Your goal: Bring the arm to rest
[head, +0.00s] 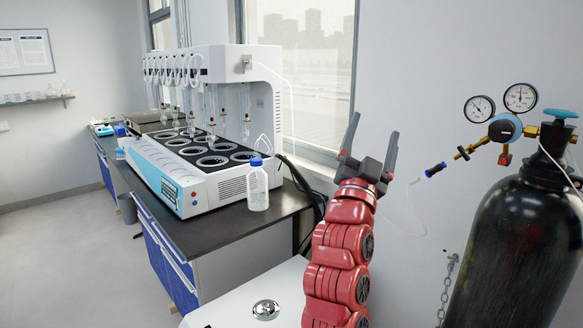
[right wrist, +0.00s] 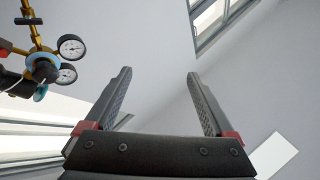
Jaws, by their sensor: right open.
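My right arm (head: 341,250) is red and rises from the lower middle of the head view. My right gripper (head: 371,142) points upward at its top, in front of the wall beside the window. Its two dark fingers are spread apart with nothing between them. In the right wrist view the open fingers (right wrist: 161,100) point toward bare wall and ceiling. My left gripper is in neither view.
A black gas cylinder (head: 520,230) with gauges (head: 505,120) stands at right. A multi distiller (head: 210,120) and a blue-capped bottle (head: 258,187) stand on the dark bench (head: 245,222) at left. A white surface (head: 232,305) with a round metal piece (head: 266,310) lies in front.

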